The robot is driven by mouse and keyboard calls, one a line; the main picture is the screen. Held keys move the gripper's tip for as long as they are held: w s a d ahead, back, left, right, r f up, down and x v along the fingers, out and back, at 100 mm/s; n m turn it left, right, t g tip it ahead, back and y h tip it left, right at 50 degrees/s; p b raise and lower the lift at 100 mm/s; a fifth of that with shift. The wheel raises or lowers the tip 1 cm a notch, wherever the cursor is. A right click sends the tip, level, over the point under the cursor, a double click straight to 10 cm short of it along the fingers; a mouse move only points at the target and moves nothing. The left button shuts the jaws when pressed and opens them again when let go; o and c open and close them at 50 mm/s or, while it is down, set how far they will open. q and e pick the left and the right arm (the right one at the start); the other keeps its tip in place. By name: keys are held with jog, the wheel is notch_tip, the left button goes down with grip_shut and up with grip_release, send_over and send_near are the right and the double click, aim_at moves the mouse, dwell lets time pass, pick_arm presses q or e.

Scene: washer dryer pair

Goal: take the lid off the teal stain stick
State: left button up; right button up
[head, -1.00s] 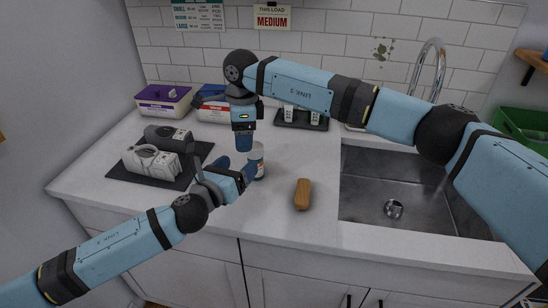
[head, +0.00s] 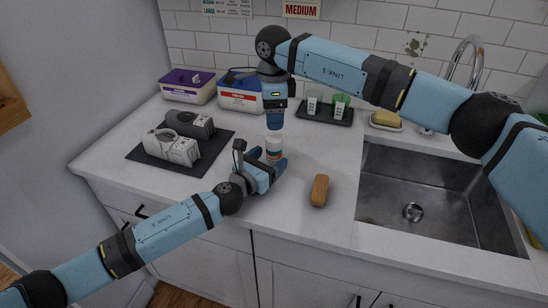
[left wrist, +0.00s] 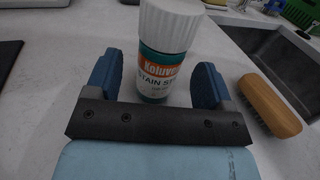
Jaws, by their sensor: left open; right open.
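The teal stain stick (left wrist: 152,75) stands upright on the counter with its white ribbed lid (left wrist: 171,25) on. In the head view the stick (head: 274,152) shows small, partly hidden by my left gripper. My left gripper (head: 272,172) is low at the counter and open, with one blue finger on each side of the stick. It also shows in the left wrist view (left wrist: 158,85), where gaps on both sides of the stick cannot be judged exactly. My right gripper (head: 274,122) points down just above the lid, open; its fingers look apart from the lid.
A wooden brush (head: 320,190) lies right of the stick, before the sink (head: 430,195). A dark mat (head: 150,165) with two grey devices is at left. Purple (head: 188,88) and blue-white (head: 240,95) tubs and a cup tray (head: 322,115) stand behind.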

aim_at(277, 152)
pick_arm(q)
jog(key=x, duration=0.3)
jog(key=shift+f, duration=0.1)
pick_arm(e)
jog(key=shift+w+d+f, duration=0.1)
jog(key=shift+w+f, duration=0.05)
pick_arm(q)
jog(key=shift+w+d, duration=0.3)
jog(key=shift+w, duration=0.2)
jog(key=shift+c, duration=0.2)
